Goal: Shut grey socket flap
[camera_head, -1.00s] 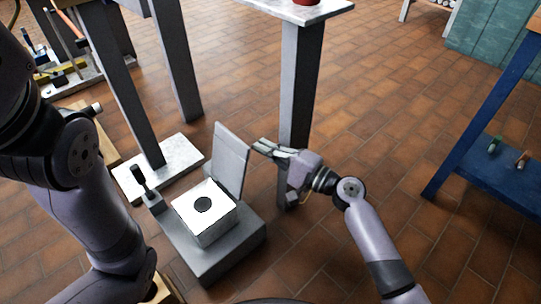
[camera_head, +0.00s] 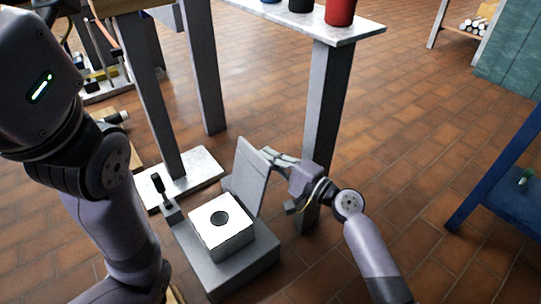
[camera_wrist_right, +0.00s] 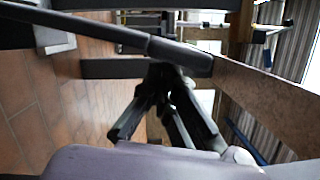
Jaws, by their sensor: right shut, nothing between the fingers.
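The grey socket flap (camera_head: 247,173) stands raised, near upright, at the back right edge of the socket. The socket (camera_head: 222,238) is a white-topped box with a dark round hole, on a grey base (camera_head: 238,272). Its top is uncovered. My right gripper (camera_head: 268,156) is shut and empty at the flap's upper right edge, on its outer side; I cannot tell whether it touches. Its dark fingers also show in the right wrist view (camera_wrist_right: 160,112). My left arm comes in at the left, but its gripper is out of view.
A grey post (camera_head: 325,105) stands close beside my right gripper, under a shelf with a red cup (camera_head: 340,11). A small black lever (camera_head: 158,185) stands left of the socket. A blue table (camera_head: 497,180) is at right; the tiled floor between is clear.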

